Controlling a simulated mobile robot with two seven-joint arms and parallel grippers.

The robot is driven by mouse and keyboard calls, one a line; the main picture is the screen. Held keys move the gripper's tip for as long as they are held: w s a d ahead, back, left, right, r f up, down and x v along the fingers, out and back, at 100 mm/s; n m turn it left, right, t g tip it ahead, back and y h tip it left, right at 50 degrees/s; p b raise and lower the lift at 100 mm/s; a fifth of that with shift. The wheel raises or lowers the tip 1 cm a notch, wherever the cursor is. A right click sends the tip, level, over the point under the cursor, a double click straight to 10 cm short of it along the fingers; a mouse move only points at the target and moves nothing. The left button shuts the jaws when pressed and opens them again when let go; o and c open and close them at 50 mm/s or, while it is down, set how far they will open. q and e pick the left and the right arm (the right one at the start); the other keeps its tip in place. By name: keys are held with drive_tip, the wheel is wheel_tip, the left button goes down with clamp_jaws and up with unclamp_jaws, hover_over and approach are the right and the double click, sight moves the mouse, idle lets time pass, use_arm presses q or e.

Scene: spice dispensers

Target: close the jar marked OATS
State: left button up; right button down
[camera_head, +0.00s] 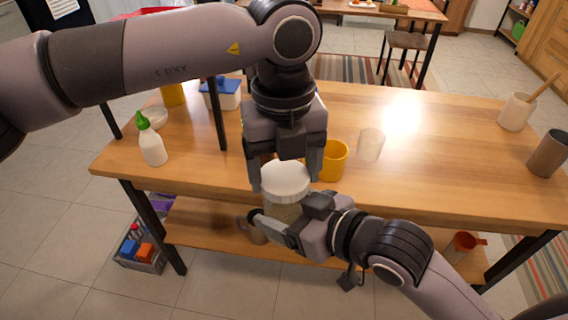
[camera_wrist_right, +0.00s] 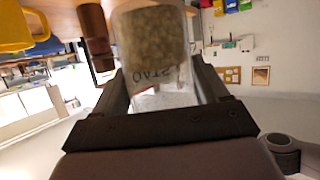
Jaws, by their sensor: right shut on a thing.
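The OATS jar (camera_head: 284,211) is held upright in front of the table's near edge. It is clear, with pale oats inside, and its label reads upside down in the right wrist view (camera_wrist_right: 155,38). A white round lid (camera_head: 285,177) is at its top; I cannot tell whether it is seated. My right gripper (camera_head: 275,222) is shut on the jar's body. My left gripper (camera_head: 285,172) points down from above, its fingers apart on either side of the lid. I cannot tell whether they touch it.
A yellow mug (camera_head: 334,161) and a clear glass (camera_head: 370,145) stand on the table (camera_head: 440,165) just behind the grippers. A green-capped white bottle (camera_head: 151,146) stands at left. A utensil pot (camera_head: 516,112) and a brown cylinder (camera_head: 550,153) stand at right. The table's middle right is clear.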

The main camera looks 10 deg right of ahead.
use_arm(q)
drive_tip(key=c, duration=0.5)
drive_tip(key=o, duration=1.1)
drive_tip(key=shift+r, duration=2.25)
drive_tip(key=shift+r, duration=0.1)
wheel_tip(320, 180, up, 12)
